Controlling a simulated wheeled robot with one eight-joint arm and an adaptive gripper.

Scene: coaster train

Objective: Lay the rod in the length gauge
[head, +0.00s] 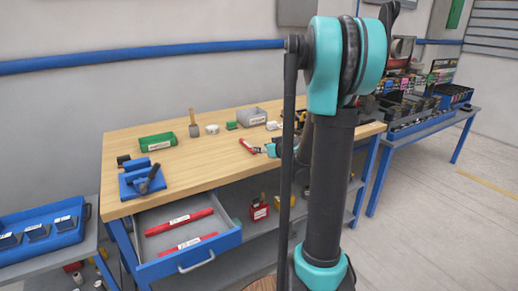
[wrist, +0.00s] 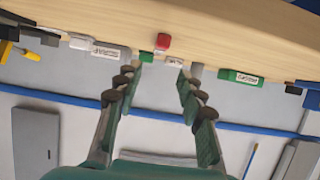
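A red rod-like piece (head: 247,146) with a pale part lies on the wooden table, just left of my gripper (head: 267,149) in the head view. In the wrist view a short red shape (wrist: 163,42), probably this piece nearly end-on, shows beyond the fingertips. My gripper (wrist: 158,75) is open, with nothing visible between its fingers. Two red rods with white labels, an upper one (head: 180,222) and a lower one (head: 188,244), lie in the open drawer. A blue fixture with a dark lever (head: 135,184), possibly the length gauge, sits at the table's left end.
The drawer (head: 205,257) juts out from the table front. A green box (head: 157,141), a mallet (head: 193,124), a white roll (head: 212,129) and a grey bin (head: 251,116) stand along the table's back. The middle of the tabletop (head: 205,160) is clear. My arm blocks the table's right part.

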